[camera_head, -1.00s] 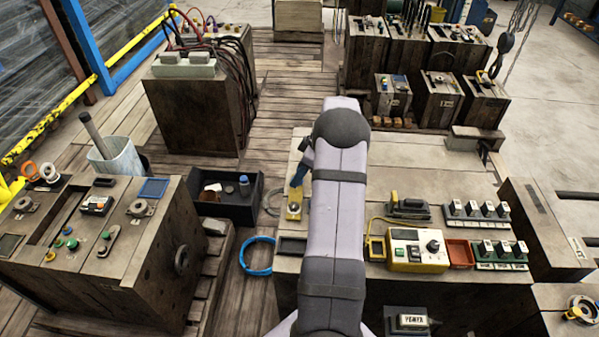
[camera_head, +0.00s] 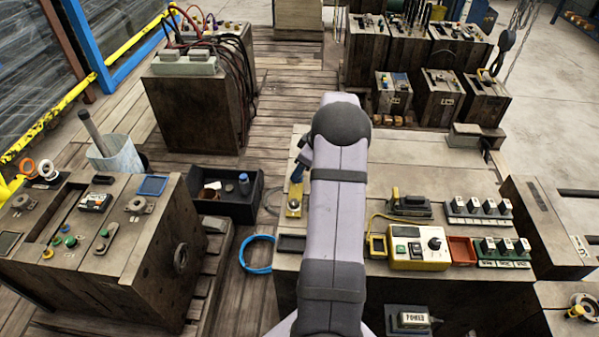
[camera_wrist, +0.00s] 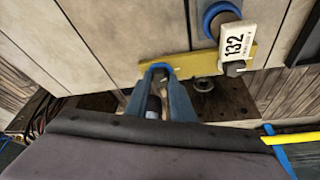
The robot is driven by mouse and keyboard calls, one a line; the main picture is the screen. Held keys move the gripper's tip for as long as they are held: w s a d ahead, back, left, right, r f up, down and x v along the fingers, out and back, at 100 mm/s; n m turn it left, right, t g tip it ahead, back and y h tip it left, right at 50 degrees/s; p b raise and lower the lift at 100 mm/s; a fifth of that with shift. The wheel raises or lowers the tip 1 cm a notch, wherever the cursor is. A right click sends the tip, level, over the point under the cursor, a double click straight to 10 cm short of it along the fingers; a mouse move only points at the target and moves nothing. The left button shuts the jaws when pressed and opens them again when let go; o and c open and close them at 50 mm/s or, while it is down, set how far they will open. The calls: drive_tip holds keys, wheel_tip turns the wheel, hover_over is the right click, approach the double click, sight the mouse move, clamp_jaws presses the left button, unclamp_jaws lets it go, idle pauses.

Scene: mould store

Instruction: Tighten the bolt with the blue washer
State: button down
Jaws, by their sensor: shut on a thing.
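In the wrist view, my gripper (camera_wrist: 160,72) has its two blue-grey fingers drawn together at the left end of a yellow strip (camera_wrist: 205,62). They are shut on a small part, mostly hidden between them; I cannot tell if it is the bolt. A blue ring, perhaps the blue washer (camera_wrist: 213,14), surrounds a dark round part near the top. A white tag marked 132 (camera_wrist: 236,42) hangs beside it, over a dark stub (camera_wrist: 236,68). In the head view, the yellow strip (camera_head: 293,196) lies at the bench's left edge, beside my grey arm.

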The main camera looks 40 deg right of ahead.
drive_tip(key=shift+a+m+t+h+b, duration=0.15)
drive_tip(key=shift+m+h+b, duration=0.3)
drive_tip(key=shift+m, duration=0.7)
drive_tip(key=shift+m+t+h+b, duration=0.15)
drive_tip(key=shift+m+h+b, duration=0.25)
drive_tip(key=shift+m, duration=0.75)
drive_tip(key=c, duration=1.5)
unclamp_jaws()
drive_tip(key=shift+c, duration=0.2)
drive_tip(key=shift+r, duration=0.1)
drive_tip(key=v, duration=0.7)
drive_tip(key=shift+b, duration=0.4)
drive_tip(key=shift+s+r, duration=0.1)
drive_tip(key=shift+r, duration=0.05)
